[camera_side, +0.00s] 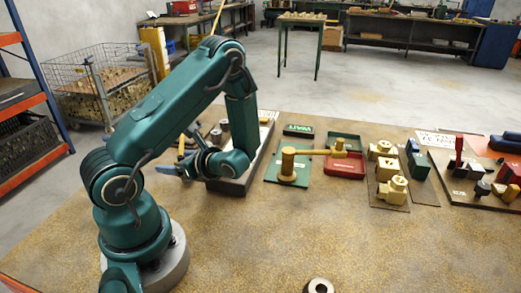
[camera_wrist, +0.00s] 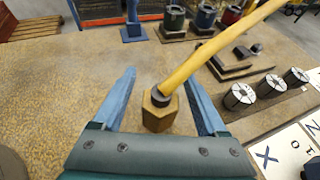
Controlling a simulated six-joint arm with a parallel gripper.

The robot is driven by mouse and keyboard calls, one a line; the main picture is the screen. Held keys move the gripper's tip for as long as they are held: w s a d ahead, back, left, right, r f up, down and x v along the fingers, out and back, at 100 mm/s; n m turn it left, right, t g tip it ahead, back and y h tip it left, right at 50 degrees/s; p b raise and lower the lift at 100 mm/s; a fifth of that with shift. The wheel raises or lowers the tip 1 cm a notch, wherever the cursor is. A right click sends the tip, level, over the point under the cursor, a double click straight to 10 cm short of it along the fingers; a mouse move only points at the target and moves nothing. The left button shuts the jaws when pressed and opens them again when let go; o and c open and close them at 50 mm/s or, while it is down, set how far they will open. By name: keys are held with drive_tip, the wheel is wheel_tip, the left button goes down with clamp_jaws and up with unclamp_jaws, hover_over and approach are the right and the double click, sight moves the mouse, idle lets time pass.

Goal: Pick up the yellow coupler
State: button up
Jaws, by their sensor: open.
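In the wrist view, a hexagonal brass-yellow coupler (camera_wrist: 158,113) with a dark collar sits between the two blue fingers of my gripper (camera_wrist: 160,78). A thick yellow hose (camera_wrist: 215,45) runs from its collar up to the right. The fingers are apart, with a visible gap on each side of the coupler. The coupler is too small or hidden to make out clearly there.
The front of the table is largely clear.

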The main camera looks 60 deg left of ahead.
clamp_jaws()
drive_tip(key=shift+r, duration=0.1)
